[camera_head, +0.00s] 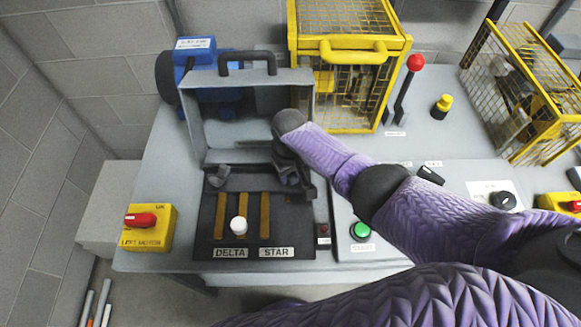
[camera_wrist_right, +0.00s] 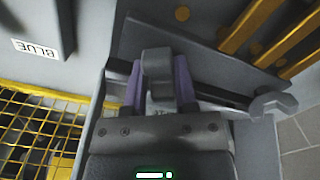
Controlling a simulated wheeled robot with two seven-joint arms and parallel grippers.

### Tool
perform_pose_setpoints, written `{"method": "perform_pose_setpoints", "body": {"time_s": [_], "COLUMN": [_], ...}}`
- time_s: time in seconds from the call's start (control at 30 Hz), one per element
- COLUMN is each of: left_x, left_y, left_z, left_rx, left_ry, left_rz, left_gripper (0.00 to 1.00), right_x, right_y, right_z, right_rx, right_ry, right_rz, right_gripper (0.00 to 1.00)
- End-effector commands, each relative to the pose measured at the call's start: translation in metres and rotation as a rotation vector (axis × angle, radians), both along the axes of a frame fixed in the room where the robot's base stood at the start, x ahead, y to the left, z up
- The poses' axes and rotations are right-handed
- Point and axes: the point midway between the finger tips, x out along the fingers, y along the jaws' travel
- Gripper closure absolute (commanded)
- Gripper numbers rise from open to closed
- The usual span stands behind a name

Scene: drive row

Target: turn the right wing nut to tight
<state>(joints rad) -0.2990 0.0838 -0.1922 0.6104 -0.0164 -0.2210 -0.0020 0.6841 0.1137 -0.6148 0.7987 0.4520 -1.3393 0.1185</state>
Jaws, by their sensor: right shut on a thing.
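The right wing nut (camera_wrist_right: 157,66) is a grey, two-lobed piece at the lower edge of the grey guard frame (camera_head: 300,100). My right gripper (camera_wrist_right: 160,88) is shut on it, with one purple finger on each side. In the head view my right gripper (camera_head: 288,174) reaches down to the frame's right lower corner, and the hand hides most of that nut. The left wing nut (camera_head: 217,177) stands free at the left lower corner; it also shows in the wrist view (camera_wrist_right: 272,103). My left gripper is not in view.
A dark panel (camera_head: 206,240) with yellow bars and a white knob (camera_head: 239,225) lies in front of the frame. A yellow mesh cage (camera_head: 345,85) stands close behind right. A green button (camera_head: 361,231) and a yellow switch box (camera_head: 148,228) flank the panel.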

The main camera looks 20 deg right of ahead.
Motion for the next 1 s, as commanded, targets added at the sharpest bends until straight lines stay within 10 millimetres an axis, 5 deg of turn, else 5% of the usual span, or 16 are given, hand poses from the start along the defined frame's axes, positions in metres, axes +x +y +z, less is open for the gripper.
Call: {"method": "perform_pose_setpoints", "body": {"time_s": [1.0], "left_x": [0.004], "left_y": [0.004], "left_z": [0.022], "left_rx": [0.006], "left_ry": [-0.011], "left_rz": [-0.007], "left_gripper": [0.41], "right_x": [0.002], "right_y": [0.004], "right_z": [0.001], "right_rx": [0.002], "right_ry": [-0.003], "right_rz": [-0.890], "right_gripper": [1.00]}}
